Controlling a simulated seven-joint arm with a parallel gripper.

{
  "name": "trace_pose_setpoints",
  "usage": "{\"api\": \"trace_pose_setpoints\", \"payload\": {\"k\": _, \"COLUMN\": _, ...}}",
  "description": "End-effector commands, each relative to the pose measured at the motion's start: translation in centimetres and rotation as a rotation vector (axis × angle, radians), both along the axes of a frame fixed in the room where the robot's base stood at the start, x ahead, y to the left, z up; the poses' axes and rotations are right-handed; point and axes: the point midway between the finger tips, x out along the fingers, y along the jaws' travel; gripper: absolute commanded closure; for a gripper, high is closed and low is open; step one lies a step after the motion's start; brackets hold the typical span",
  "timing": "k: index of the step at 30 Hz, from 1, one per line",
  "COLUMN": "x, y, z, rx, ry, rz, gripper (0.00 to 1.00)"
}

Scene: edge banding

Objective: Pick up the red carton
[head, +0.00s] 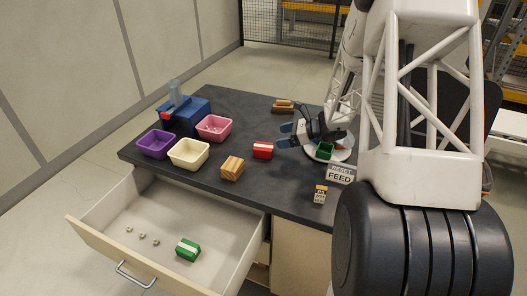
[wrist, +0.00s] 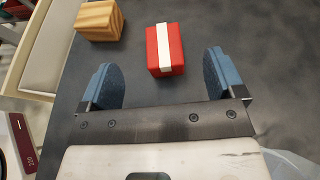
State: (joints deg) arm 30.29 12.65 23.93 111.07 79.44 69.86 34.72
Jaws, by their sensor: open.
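The red carton (head: 263,150) is a small red box with a white stripe, lying on the dark tabletop right of the striped wooden block. My gripper (head: 287,134) is open and empty, to the right of the carton in the head view. In the wrist view both blue fingers of my gripper (wrist: 160,80) are spread wide, and neither visibly touches the carton.
A wooden block (head: 232,168) sits beside the carton. Cream (head: 188,152), purple (head: 155,144) and pink (head: 214,128) bins stand left. An open drawer (head: 150,225) holds a green carton (head: 188,249). A FEED sign (head: 340,175) and a small box (head: 320,194) stand right.

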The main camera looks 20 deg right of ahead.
Motion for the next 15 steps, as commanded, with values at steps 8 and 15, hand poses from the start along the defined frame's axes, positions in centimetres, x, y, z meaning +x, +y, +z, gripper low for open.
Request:
{"api": "trace_pose_setpoints", "payload": {"k": 8, "x": 0.0, "y": 0.0, "z": -4.2, "rx": 0.001, "ry": 0.002, "rz": 0.000, "gripper": 0.12}}
{"api": "trace_pose_setpoints", "payload": {"k": 15, "x": 1.0, "y": 1.5, "z": -5.5, "rx": 0.000, "ry": 0.000, "rz": 0.001, "gripper": 0.12}}
